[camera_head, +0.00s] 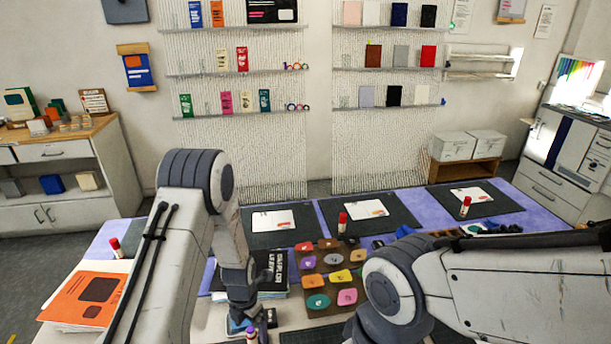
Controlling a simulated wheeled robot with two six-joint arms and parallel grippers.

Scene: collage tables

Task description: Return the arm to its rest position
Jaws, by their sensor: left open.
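My left arm (190,230) rises from the bottom left, bends at a grey elbow and reaches down to the table. My left gripper (246,322) is open, low over the near part of the table, beside a stack of dark magazines (272,272). Something blue and a small purple-capped item (251,334) show close to its fingers; whether they touch cannot be told. My right arm (470,295) comes in from the right with its bend near the middle bottom. The right gripper is hidden or below the picture.
A brown tray of coloured pieces (349,298) lies between my arms. Dark mats (290,237) with white cards and red-capped glue sticks (342,222) line the purple tabletop's far side. Orange booklets (85,300) lie at left. Dark blue items and a shallow tray sit behind my right arm.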

